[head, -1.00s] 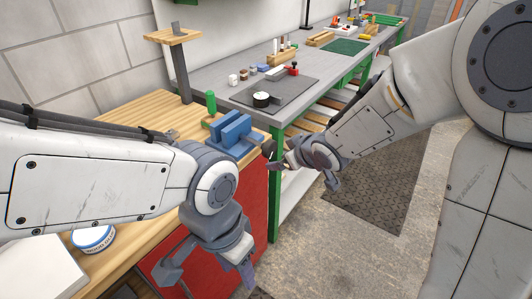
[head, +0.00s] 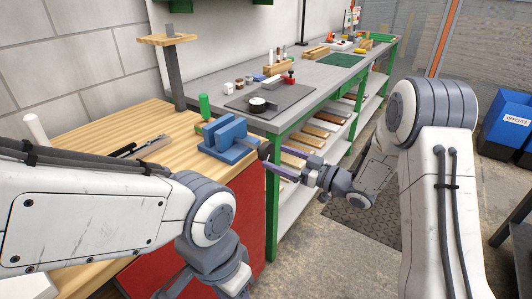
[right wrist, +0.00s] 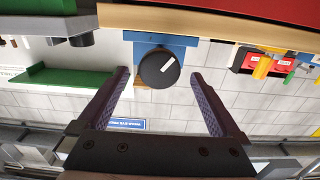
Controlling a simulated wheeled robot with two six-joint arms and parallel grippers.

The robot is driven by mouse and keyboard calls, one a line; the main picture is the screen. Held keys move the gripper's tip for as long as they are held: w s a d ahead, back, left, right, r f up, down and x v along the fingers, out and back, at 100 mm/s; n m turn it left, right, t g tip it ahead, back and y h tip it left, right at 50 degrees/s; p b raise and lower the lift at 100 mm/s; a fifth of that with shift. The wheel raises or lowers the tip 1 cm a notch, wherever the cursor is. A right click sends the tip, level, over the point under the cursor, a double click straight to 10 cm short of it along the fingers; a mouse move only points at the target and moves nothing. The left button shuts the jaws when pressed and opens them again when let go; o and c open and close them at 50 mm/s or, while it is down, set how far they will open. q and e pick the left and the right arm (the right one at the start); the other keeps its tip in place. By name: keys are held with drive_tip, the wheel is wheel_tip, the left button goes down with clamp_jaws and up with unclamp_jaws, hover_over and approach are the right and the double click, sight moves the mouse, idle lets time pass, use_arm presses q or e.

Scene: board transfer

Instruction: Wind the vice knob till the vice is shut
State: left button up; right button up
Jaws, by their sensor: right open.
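The blue vice (head: 228,137) sits at the front right corner of the wooden bench. A gap shows between its two upright jaw plates. Its dark round knob (head: 265,151) sticks out over the bench's edge; in the right wrist view the knob (right wrist: 159,68) is black with a white mark slanting up to the right. My right gripper (head: 280,163) is open and points at the knob. In the right wrist view its fingertips lie on either side of the knob, apart from it. My left gripper (head: 208,288) is at the bottom edge, mostly cut off; its fingers are unclear.
A green-handled tool (head: 204,107) stands behind the vice, and dark tools (head: 140,147) lie on the bench (head: 95,128) to its left. A grey workbench (head: 300,88) with small items runs back to the right. The floor (head: 310,235) below the right gripper is clear.

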sight(269, 154)
drive_tip(key=x, duration=0.5)
drive_tip(key=c, duration=1.3)
drive_tip(key=shift+p, duration=0.3)
